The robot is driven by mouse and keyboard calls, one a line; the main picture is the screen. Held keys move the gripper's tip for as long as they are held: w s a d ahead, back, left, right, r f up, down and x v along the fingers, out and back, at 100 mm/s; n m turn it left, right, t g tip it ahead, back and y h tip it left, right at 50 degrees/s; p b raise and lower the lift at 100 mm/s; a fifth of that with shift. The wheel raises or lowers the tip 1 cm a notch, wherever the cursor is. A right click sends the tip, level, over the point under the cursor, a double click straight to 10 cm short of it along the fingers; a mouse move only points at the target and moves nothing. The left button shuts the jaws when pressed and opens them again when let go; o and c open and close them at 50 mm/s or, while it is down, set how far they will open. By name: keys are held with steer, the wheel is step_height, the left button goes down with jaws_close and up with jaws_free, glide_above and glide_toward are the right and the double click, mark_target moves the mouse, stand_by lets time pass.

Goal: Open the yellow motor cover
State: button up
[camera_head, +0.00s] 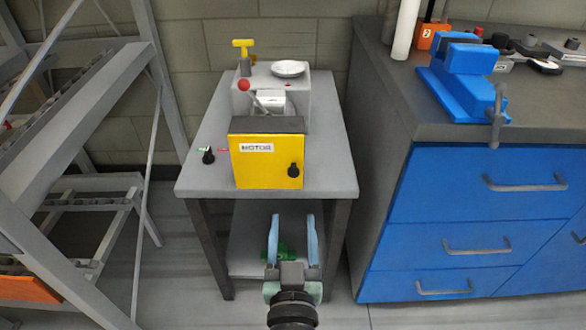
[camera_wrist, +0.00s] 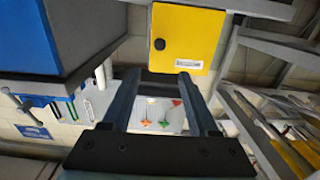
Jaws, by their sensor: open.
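The yellow motor cover (camera_head: 265,168) is a square panel labelled MOTOR on the front of a grey machine (camera_head: 322,100) on a small grey table. It looks closed. Its black knob (camera_head: 293,170) is at the right side. In the wrist view, which looks turned over, the cover (camera_wrist: 190,35) is at the top, with the knob (camera_wrist: 159,44) near its left edge. My gripper (camera_head: 293,218) is open and empty, in front of the table and below the cover. In the wrist view its fingers (camera_wrist: 158,78) point toward the cover, apart from it.
The small table (camera_head: 340,178) has a black knob (camera_head: 208,155) at its left and a lower shelf with green items. A blue drawer cabinet (camera_head: 470,185) is close on the right, a metal rack (camera_head: 95,80) on the left.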

mark_target(294, 173)
steer(key=w+b, duration=0.1)
steer(key=w, duration=0.3)
steer(key=w+b, duration=0.1)
steer(key=w, duration=0.3)
steer(key=w+b, duration=0.1)
steer(key=w, duration=0.3)
steer(key=shift+w+f, duration=0.2)
steer(key=shift+f, duration=0.1)
jaws_close()
stand_by(1.1)
